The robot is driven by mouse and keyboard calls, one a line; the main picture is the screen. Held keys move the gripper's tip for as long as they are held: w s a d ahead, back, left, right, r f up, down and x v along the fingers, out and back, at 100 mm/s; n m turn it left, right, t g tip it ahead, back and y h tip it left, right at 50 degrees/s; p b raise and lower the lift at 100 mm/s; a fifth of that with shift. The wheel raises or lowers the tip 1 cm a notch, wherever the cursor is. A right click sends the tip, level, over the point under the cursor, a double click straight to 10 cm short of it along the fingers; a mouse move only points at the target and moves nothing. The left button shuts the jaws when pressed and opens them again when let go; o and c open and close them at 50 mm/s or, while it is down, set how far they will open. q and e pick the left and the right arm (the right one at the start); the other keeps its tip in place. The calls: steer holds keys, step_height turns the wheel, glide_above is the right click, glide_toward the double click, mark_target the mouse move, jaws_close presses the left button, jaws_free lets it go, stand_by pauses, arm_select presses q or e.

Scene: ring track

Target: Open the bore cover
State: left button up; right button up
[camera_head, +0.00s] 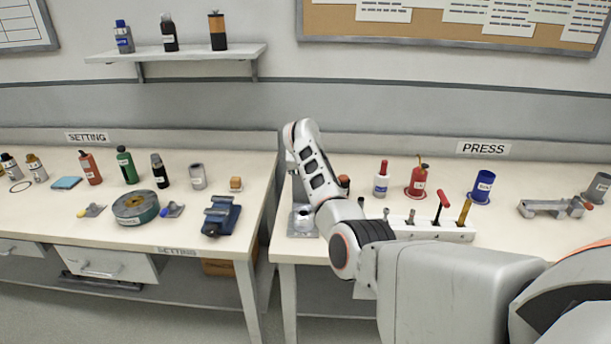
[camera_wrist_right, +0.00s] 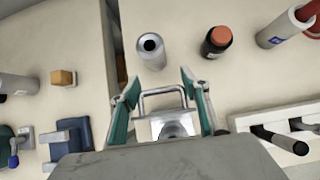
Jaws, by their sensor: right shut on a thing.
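My right gripper (camera_wrist_right: 160,84) reaches down at the left end of the press bench, with its teal-padded fingers either side of a U-shaped metal handle (camera_wrist_right: 163,91). They are shut on this handle. A pale metal block with a rounded grey part (camera_wrist_right: 172,126) lies just below the handle in the right wrist view; I take it for the bore cover's fixture. In the head view a silver fixture (camera_head: 303,222) stands on the bench's left end, below my right wrist. My arm hides most of the grasp there, and I cannot tell how far the cover is open. My left gripper is out of view.
A grey cylinder with a dark hole (camera_wrist_right: 151,50) and a dark bottle with a red cap (camera_wrist_right: 216,40) stand just beyond the fingers. A white tool rack (camera_head: 425,226) is to the right. A gap separates this bench from the setting bench (camera_head: 245,170).

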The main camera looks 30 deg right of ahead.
steer(key=shift+s+f, duration=0.25)
steer(key=shift+f, duration=0.3)
steer(key=o, duration=1.3)
steer(key=shift+d, duration=0.1)
steer(key=shift+o, duration=0.2)
steer(key=shift+r, duration=0.1)
steer(key=shift+w+r, duration=0.1)
steer(key=shift+r, duration=0.1)
steer(key=shift+s+a+r, duration=0.2)
steer(key=shift+a+r, duration=0.05)
steer(key=shift+r, duration=0.2)
steer(key=v, duration=1)
steer(key=shift+s+r, duration=0.25)
